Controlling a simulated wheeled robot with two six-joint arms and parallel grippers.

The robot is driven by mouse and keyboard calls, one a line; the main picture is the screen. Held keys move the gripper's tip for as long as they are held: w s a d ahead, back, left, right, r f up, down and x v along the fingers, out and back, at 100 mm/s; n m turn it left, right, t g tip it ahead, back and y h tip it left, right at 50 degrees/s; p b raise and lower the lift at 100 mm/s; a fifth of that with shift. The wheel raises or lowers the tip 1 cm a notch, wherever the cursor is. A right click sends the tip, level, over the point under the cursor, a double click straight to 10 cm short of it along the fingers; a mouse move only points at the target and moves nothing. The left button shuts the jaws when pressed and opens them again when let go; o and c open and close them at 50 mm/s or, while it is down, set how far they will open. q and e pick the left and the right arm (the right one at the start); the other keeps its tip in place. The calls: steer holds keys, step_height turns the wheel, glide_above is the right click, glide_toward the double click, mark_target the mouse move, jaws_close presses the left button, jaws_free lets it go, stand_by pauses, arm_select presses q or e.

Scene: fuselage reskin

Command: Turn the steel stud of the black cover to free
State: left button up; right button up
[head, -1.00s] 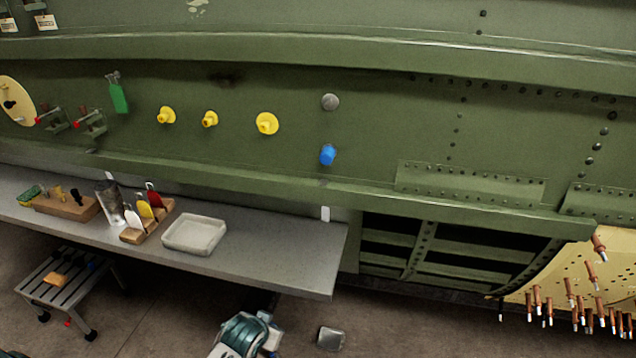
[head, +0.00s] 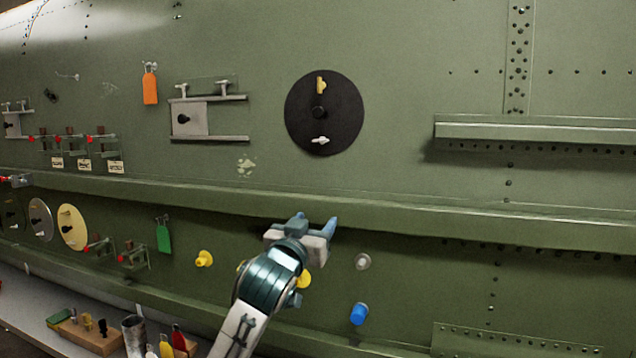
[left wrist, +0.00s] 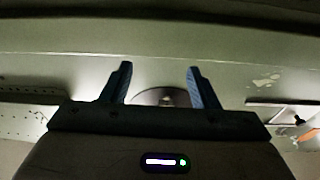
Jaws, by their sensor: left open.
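The round black cover (head: 346,122) is on the upper green skin panel. It has a dark knob (head: 318,112) at its middle, a pale brass-coloured stud (head: 320,85) above and a steel stud (head: 320,140) below, lying roughly level. My left gripper (head: 314,222) is open and empty, below the cover in the head view, in front of the long ledge. In the left wrist view its blue fingers (left wrist: 159,72) stand apart. A dark round edge shows between them, mostly hidden by the gripper body; it looks like the cover. My right gripper is not in view.
The green ledge (head: 420,208) runs below the cover. A railed sliding plate (head: 193,118) and an orange tag (head: 150,88) are to the left. A blue cap (head: 358,314) and yellow plugs (head: 204,259) are lower down. A bracket (head: 530,133) juts out at right.

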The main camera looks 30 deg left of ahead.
mark_target(319, 141)
arm_select(q)
step_height(319, 141, up, 11)
steer(key=s+a+t+y, duration=0.1)
steer(key=s+a+t, duration=0.1)
steer(key=t, duration=0.1)
steer(key=shift+n+g, duration=0.3)
steer(key=shift+n, duration=0.1)
steer(key=p+x, duration=0.3)
steer(key=x, duration=0.1)
steer(key=p+x, duration=0.3)
steer(key=x, duration=0.2)
steer(key=shift+d+r, duration=0.2)
steer(key=shift+d, duration=0.05)
steer(key=shift+w+a+p, duration=0.15)
steer(key=shift+w+p, duration=0.25)
steer(key=shift+w, duration=0.15)
